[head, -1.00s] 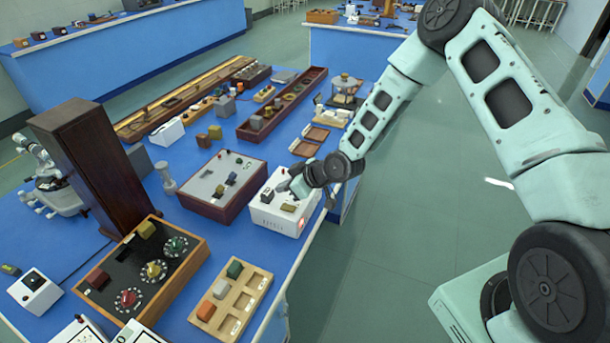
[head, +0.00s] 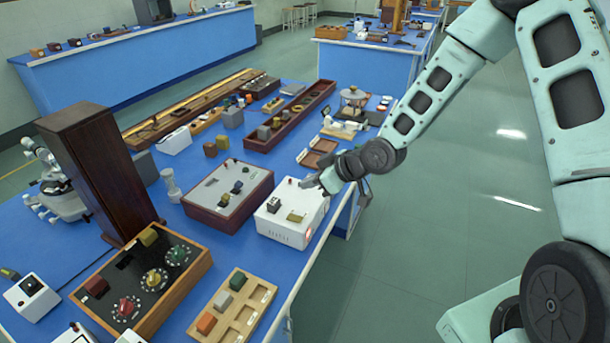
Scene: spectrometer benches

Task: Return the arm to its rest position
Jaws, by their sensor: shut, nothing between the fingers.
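My arm comes in from the right side of the head view, bent at the elbow and reaching left toward the bench edge. My gripper (head: 311,184) is at its end, just above the right rear part of a white box (head: 286,232) with a dark switch, an olive block and a lit red spot on its front. The fingers are small and partly hidden by the wrist; they look closed with nothing held. I cannot tell whether they touch the box.
The blue bench (head: 262,267) also bears a grey-topped box (head: 208,205), a dial box (head: 160,255), a wooden block tray (head: 262,296) and a tall brown cabinet (head: 100,170). Green floor (head: 440,235) to the right is clear. More benches stand behind.

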